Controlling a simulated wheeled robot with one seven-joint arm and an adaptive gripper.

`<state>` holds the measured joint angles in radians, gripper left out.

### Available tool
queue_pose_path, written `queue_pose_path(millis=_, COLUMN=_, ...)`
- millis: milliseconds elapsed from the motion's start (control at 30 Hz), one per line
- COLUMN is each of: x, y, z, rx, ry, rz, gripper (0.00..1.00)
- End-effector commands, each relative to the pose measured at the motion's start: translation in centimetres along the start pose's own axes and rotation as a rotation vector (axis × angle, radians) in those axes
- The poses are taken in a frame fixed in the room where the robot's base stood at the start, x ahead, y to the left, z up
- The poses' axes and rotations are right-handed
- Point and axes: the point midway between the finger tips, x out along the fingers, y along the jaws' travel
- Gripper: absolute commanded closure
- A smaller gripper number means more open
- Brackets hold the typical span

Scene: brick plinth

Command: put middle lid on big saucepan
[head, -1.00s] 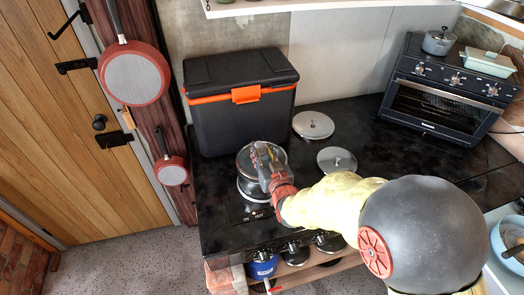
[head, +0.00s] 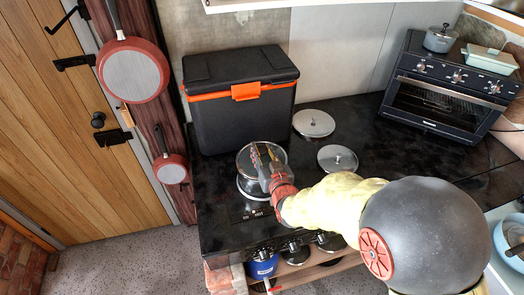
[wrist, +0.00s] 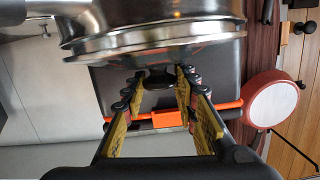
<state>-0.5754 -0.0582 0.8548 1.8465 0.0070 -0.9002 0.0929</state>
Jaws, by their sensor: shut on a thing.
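My gripper (head: 264,165) is shut on the dark knob of a round steel lid (head: 246,161), which I take to be the middle lid. The lid is over the big saucepan (head: 250,191), a steel pot at the front left of the black counter. The wrist view is upside down. In it my gripper (wrist: 158,88) has the knob between its yellow-padded fingers, and the lid (wrist: 150,53) lies close against the rim of the saucepan (wrist: 150,16). I cannot tell whether the lid is fully seated. My gripper hides part of the lid in the head view.
Two other steel lids (head: 313,122) (head: 337,158) lie on the counter to the right. A black cooler box (head: 235,110) with an orange latch stands behind the saucepan. A toaster oven (head: 445,85) is at the back right. Red pans (head: 134,70) hang on the left.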

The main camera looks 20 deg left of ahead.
Motion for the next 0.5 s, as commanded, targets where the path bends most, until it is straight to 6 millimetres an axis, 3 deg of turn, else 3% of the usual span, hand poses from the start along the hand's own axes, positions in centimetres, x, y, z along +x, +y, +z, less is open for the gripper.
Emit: queue_pose_path(millis=500, x=0.14, y=0.05, z=0.53, rx=0.0, ry=0.002, rz=0.0, gripper=1.0)
